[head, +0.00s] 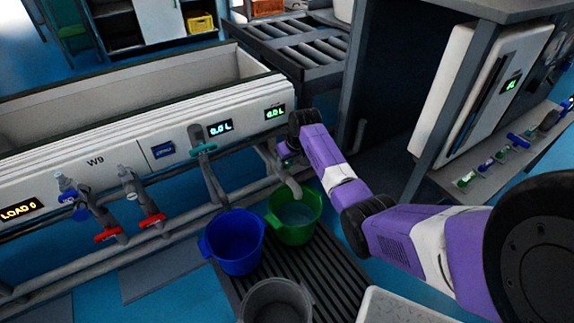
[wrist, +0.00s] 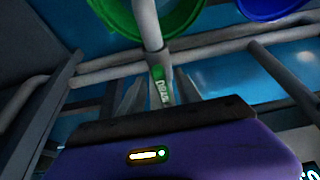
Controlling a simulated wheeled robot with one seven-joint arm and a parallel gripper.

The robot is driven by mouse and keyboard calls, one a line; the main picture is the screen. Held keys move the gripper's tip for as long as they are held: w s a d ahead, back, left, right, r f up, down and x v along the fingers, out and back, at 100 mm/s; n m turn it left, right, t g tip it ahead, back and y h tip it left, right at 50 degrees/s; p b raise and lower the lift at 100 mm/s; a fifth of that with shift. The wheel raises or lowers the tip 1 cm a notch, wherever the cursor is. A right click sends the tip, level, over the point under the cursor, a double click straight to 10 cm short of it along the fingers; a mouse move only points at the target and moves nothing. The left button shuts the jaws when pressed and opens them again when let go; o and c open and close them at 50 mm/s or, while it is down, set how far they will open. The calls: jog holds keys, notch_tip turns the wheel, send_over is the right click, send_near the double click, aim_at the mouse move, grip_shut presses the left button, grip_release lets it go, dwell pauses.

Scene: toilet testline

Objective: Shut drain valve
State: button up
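The drain valve shows in the wrist view as a narrow green and white handle (wrist: 160,85) lettered "DRAIN", in front of the grey drain pipe (wrist: 148,25). My gripper (wrist: 160,95) has one finger on each side of this handle, with what look like small gaps. In the head view my gripper (head: 287,150) is at the right end of the trough front, just above the drain spout (head: 293,189), and largely hides the valve. The green bucket (head: 295,232) stands under the spout with a pale surface inside; it also shows in the wrist view (wrist: 178,20).
A blue bucket (head: 236,258) stands left of the green one, and a grey bucket (head: 275,302) nearer. A teal-handled valve (head: 203,150) and red-handled valves (head: 108,234) line the trough pipes. A grey cabinet (head: 385,95) stands close right of my arm.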

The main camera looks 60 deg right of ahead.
jog(key=shift+c, duration=0.2)
grip_shut()
